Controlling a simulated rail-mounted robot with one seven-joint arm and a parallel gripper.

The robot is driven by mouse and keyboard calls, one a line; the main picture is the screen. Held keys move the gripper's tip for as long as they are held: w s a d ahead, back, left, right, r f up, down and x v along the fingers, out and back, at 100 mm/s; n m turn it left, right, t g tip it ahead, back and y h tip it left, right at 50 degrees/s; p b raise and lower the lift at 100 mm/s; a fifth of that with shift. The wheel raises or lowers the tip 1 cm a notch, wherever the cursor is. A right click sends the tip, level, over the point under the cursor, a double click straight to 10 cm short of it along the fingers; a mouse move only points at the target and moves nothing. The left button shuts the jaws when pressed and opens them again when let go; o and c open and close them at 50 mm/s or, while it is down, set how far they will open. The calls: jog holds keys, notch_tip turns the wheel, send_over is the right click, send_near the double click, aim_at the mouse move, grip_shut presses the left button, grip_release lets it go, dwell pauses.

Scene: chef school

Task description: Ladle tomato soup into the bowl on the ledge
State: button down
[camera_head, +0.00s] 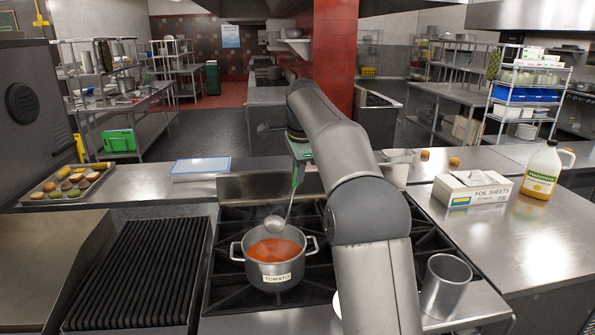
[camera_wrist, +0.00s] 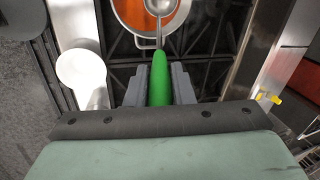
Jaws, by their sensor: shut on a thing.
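My gripper (camera_head: 299,152) is shut on the green handle (camera_wrist: 160,78) of a steel ladle (camera_head: 275,223). The ladle hangs down, its bowl end above the far side of the pot. The grey pot (camera_head: 276,279), labelled TOMATO, stands on the stove and holds orange-red soup (camera_head: 274,250). In the wrist view the ladle's bowl end (camera_wrist: 165,5) shows over the soup at the top edge. Whether it holds soup cannot be told. A pale round shape (camera_wrist: 80,68) at left in the wrist view may be the bowl; my arm hides part of the ledge in the head view.
A steel cylinder (camera_head: 445,286) stands at the stove's right. A foil sheets box (camera_head: 472,188) and a yellow-labelled jug (camera_head: 541,172) stand on the right counter. A food tray (camera_head: 68,185) is at left. A ridged grill (camera_head: 135,275) lies left of the stove.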

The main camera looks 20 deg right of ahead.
aim_at(297, 185)
notch_tip(297, 185, down, 13)
jog(key=b, duration=0.8)
jog(key=shift+f+b, duration=0.2)
jog(key=shift+b, duration=0.2)
dwell(0.3)
dwell(1.1)
notch_tip(297, 185, up, 9)
jog(key=p, duration=0.9)
jog(key=shift+r, duration=2.35)
